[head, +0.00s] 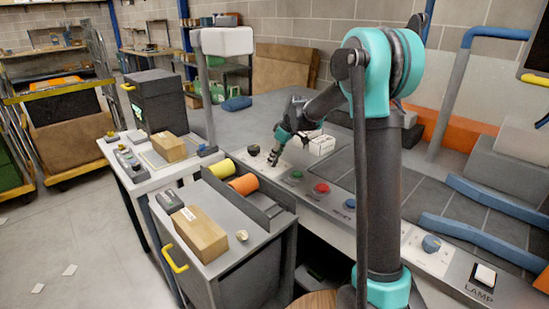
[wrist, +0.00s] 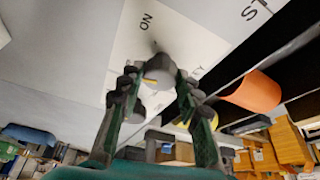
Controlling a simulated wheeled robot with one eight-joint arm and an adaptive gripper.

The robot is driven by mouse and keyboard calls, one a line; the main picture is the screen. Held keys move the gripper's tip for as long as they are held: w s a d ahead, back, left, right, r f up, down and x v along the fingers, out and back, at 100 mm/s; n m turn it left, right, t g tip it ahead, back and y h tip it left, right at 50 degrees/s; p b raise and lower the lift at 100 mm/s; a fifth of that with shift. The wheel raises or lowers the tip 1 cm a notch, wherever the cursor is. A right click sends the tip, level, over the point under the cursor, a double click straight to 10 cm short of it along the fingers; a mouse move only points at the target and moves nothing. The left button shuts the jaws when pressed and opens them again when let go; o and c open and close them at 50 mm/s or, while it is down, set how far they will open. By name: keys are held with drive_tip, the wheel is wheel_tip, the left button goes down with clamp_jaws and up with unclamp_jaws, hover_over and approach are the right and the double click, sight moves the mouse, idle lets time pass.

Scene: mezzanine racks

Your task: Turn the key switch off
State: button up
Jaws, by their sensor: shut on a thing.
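The key switch (wrist: 158,72) is a small grey round knob with a yellow mark, on a pale plate (wrist: 130,45) in the wrist view. The word ON is printed on the plate beyond the knob; other lettering beside it is partly hidden. My gripper (wrist: 157,80) has its two fingers on either side of the knob, shut on it. In the head view my gripper (head: 274,160) reaches down to the console's left part, and its fingers hide the key switch there.
A black knob (head: 253,150) sits left of my gripper. Green (head: 297,174), red (head: 322,188) and blue (head: 349,205) buttons line the console to the right. A white box (head: 321,145) stands close behind. Orange (head: 244,184) and yellow (head: 222,169) rolls lie in front.

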drive_tip(key=n+g, duration=0.1)
drive_tip(key=n, duration=0.2)
drive_tip(key=n+g, duration=0.1)
drive_tip(key=n, duration=0.1)
drive_tip(key=shift+w+n+y, duration=0.15)
drive_tip(key=shift+n+y, duration=0.15)
drive_tip(key=shift+n, duration=0.1)
idle(0.4)
drive_tip(key=o, duration=1.1)
drive_tip(key=shift+o, duration=0.2)
drive_tip(key=v, duration=1.2)
drive_tip(key=shift+w, duration=0.25)
drive_tip(key=shift+s, duration=0.1)
